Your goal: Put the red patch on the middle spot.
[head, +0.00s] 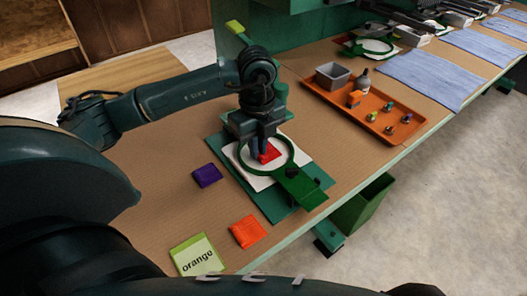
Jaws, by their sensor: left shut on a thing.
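The red patch (271,153) is at the fingertips of my left gripper (262,150), which is shut on it. Patch and gripper are inside a green hoop (291,163), over white cloth (244,164) on a green mat (270,206). The gripper points down and hides part of the patch and of the cloth. I cannot tell whether the patch touches the cloth, and I cannot make out the middle spot. My right gripper does not show.
A purple patch (207,175) lies left of the mat. An orange patch (248,231) and a card reading "orange" (199,256) lie at the front. An orange tray (343,107) with a grey box and several small items stands back right. A green bin (362,204) sits below the table edge.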

